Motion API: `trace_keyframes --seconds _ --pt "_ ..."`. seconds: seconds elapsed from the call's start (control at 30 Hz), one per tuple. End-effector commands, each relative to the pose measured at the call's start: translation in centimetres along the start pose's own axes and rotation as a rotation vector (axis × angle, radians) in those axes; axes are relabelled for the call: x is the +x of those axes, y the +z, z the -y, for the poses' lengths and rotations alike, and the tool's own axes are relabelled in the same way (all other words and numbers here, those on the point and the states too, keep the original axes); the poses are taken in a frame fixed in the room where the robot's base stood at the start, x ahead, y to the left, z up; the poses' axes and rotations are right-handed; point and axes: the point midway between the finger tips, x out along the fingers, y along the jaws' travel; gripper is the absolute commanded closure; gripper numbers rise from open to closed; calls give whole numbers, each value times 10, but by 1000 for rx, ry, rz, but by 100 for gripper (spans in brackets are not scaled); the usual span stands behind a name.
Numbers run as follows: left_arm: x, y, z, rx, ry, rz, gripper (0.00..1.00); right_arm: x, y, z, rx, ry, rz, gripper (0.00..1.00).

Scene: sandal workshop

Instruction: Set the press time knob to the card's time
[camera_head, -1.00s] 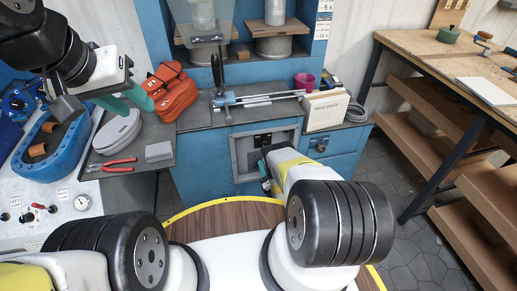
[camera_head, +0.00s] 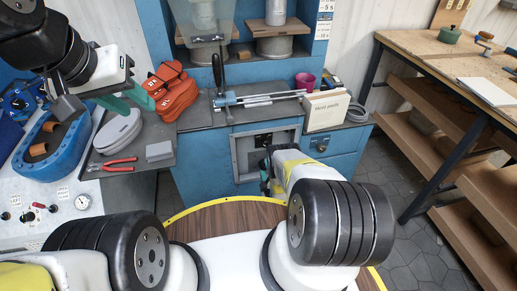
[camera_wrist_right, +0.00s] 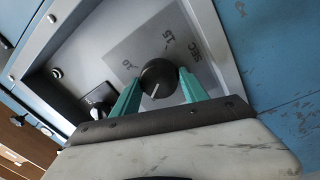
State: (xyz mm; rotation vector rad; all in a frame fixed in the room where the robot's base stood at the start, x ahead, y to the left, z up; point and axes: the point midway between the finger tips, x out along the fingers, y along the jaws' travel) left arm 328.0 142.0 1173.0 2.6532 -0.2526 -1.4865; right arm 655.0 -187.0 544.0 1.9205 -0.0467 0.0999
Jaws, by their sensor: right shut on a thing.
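The press time knob (camera_wrist_right: 158,78) is round and black with a white pointer line, on a grey plate (camera_wrist_right: 125,45) marked "15", "SEC" and another number. In the right wrist view the teal fingers of my right gripper (camera_wrist_right: 160,90) stand on both sides of the knob, shut on it. The pointer line slants toward the picture's lower left. In the head view my right gripper (camera_head: 267,180) is at the recessed control panel (camera_head: 240,150), and my arm hides the knob. A white card (camera_head: 324,20) hangs at the upper right; its text is cut off. My left gripper (camera_head: 126,101) is open and empty.
A second black knob (camera_wrist_right: 100,98) sits on the panel beside my fingers. A "heel pads" box (camera_head: 326,110) and metal rods (camera_head: 265,98) lie on the ledge above. Orange sandal parts (camera_head: 175,92) and red pliers (camera_head: 112,163) lie left. A wooden workbench (camera_head: 450,60) stands right.

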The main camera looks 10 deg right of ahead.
Motion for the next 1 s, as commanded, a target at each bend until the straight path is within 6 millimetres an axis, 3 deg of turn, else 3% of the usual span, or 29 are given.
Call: trace_keyframes --seconds 1.0 --pt "0 0 0 0 0 0 64 -1 -1 -1 963 14 94 89"
